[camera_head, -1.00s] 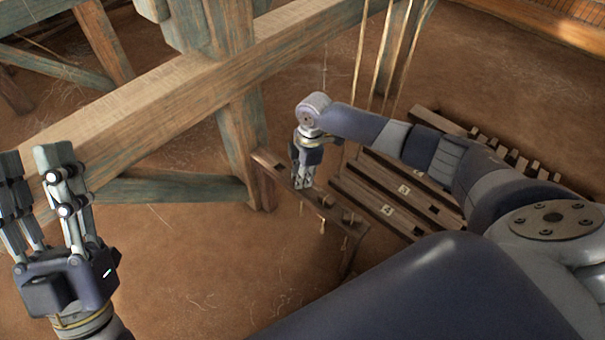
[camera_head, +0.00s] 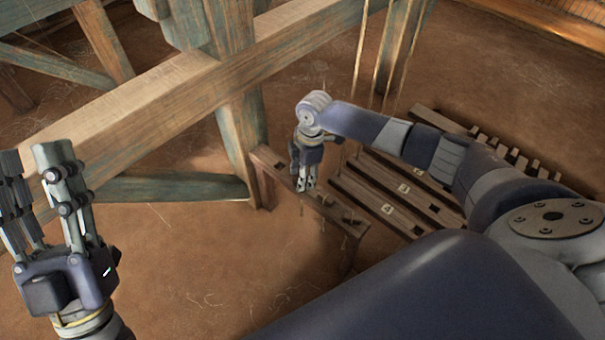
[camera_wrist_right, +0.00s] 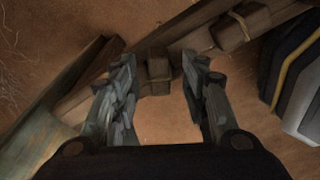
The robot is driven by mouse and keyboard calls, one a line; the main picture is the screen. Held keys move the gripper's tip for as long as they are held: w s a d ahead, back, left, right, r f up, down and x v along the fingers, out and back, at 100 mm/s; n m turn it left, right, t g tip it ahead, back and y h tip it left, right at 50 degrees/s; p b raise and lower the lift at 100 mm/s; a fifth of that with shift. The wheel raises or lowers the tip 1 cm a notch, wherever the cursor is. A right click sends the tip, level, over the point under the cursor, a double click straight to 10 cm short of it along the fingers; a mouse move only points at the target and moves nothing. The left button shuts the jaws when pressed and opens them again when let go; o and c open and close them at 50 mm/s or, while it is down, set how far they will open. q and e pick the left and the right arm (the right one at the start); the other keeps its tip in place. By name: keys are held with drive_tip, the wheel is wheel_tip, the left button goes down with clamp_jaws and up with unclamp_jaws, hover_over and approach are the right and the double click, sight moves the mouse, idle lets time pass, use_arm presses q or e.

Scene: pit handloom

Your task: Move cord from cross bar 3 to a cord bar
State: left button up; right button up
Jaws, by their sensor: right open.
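My right gripper (camera_head: 304,186) is low over a narrow dark wooden bar with small pegs (camera_head: 268,163), probably a cord bar. Its jaws are open. In the right wrist view the fingers (camera_wrist_right: 162,90) stand on either side of a small wooden block (camera_wrist_right: 158,75) on a bar, with a cord-like band across it. Another block with a light cord around it (camera_wrist_right: 229,32) sits farther along. Cross bars with number tags (camera_head: 388,209) lie to the right; one tag looks like 3 (camera_head: 403,188). My left gripper (camera_head: 38,165) is open and empty at the left.
A thick timber beam (camera_head: 170,105) crosses the upper left, joined to a post (camera_head: 243,135) close to the narrow bar. Pale cords (camera_head: 391,50) hang from above behind my right forearm. A slotted rack (camera_head: 500,150) lies at right. Bare earth floor is free at lower left.

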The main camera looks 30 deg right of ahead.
wheel_tip(320, 180, up, 12)
drive_tip(key=d, duration=0.1)
drive_tip(key=shift+s+d, duration=0.15)
drive_tip(key=shift+s, duration=0.05)
